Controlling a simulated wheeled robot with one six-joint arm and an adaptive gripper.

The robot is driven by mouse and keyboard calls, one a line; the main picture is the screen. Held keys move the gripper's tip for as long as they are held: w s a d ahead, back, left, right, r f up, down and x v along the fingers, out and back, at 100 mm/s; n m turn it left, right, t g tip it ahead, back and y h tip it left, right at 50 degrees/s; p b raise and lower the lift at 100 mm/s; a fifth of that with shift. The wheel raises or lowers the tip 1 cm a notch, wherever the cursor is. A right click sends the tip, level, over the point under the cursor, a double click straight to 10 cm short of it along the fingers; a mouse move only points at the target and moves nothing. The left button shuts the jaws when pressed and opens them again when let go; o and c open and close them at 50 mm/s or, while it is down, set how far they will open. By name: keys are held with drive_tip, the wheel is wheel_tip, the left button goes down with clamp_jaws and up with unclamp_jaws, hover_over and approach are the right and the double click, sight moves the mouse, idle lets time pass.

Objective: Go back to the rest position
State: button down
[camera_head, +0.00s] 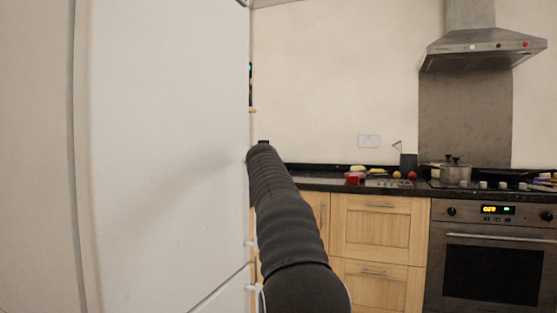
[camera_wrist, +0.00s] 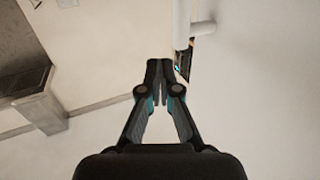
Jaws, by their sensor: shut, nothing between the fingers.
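My gripper (camera_wrist: 160,92) shows in the wrist view with its two fingers together at the tips and nothing between them. In the head view my dark arm reaches forward along the white fridge-like door, and its far end is by the door's right edge; the fingers cannot be made out there. The white door (camera_head: 165,150) fills the left of the head view. It also shows as a pale panel (camera_wrist: 265,90) on the right of the wrist view, with a white handle-like bar (camera_wrist: 182,25) just beyond the fingertips; I cannot tell whether they touch.
A dark granite counter (camera_head: 310,182) runs along the back wall with a grey container (camera_head: 408,161), a pot (camera_head: 455,170) and small food items. An oven (camera_head: 490,255) stands at the right under a hood (camera_head: 483,48). The hood also appears in the wrist view (camera_wrist: 40,100).

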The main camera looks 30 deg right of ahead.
drive_tip(key=s+d, duration=0.1)
drive_tip(key=s, duration=0.1)
drive_tip(key=s+d, duration=0.2)
drive_tip(key=shift+s+d, duration=0.15)
wheel_tip(320, 180, down, 12)
drive_tip(key=g+y, duration=0.1)
drive_tip(key=g, duration=0.2)
drive_tip(key=s+a+f+n+g+y, duration=0.1)
drive_tip(key=s+a+f+g, duration=0.1)
drive_tip(key=s+a+f, duration=0.3)
drive_tip(key=s+a+f+g+y, duration=0.2)
drive_tip(key=s+f, duration=0.1)
drive_tip(key=f, duration=0.4)
drive_tip(key=s+a+f+n+g+y, duration=0.1)
drive_tip(key=s+a+f, duration=0.4)
drive_tip(key=s+a, duration=0.4)
drive_tip(key=s+a+f+n+g+y, duration=0.1)
drive_tip(key=s+a+f+n+y, duration=0.1)
drive_tip(key=s+a+f, duration=0.3)
drive_tip(key=s+a+f+n+y, duration=0.2)
drive_tip(key=s+a+f, duration=0.4)
drive_tip(key=s+a, duration=0.8)
drive_tip(key=shift+s+g, duration=0.4)
drive_tip(key=shift+s, duration=3.4)
